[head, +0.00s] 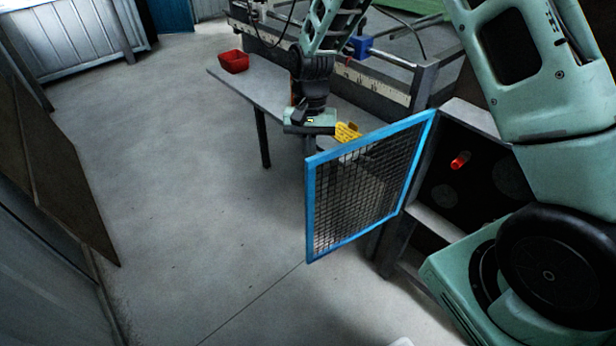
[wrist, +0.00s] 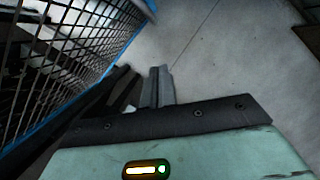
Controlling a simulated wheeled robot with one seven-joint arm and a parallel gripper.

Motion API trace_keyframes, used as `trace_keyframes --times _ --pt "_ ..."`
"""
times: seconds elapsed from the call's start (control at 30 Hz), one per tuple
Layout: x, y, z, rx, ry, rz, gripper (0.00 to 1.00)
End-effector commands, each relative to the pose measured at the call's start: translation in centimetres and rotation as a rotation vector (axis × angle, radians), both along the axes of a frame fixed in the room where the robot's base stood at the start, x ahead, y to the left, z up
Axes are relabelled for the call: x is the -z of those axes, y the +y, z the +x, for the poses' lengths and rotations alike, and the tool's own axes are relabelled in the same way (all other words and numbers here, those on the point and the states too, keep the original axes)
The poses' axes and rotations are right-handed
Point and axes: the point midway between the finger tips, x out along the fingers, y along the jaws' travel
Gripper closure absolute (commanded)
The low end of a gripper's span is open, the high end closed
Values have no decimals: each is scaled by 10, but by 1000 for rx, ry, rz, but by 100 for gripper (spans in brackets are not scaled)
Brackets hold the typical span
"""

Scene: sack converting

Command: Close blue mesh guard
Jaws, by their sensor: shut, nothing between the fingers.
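The blue mesh guard (head: 310,215) is a blue frame with dark wire mesh. It stands swung out from the dark machine opening (head: 440,190), with its free edge to the left in the head view. My gripper (head: 310,146) points down at the guard's upper free corner, on its far side; the frame partly hides the fingertips.
A grey table (head: 270,88) with a red bin (head: 233,61) stands behind my gripper. A yellow sign (head: 347,132) is just behind the guard's top edge. A red part (head: 460,160) shows in the opening. The floor (head: 200,200) left of the guard is clear.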

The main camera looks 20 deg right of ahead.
Motion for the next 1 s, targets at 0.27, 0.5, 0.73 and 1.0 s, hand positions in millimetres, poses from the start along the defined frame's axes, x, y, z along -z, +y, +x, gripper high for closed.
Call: trace_keyframes --times 0.27,0.5,0.73,1.0 --pt "34 12 -23 -2 1 0 100" --pt "35 21 -42 -1 0 0 100" --pt "36 22 -44 -1 -1 1 100" --pt "36 23 -45 -8 0 0 100"
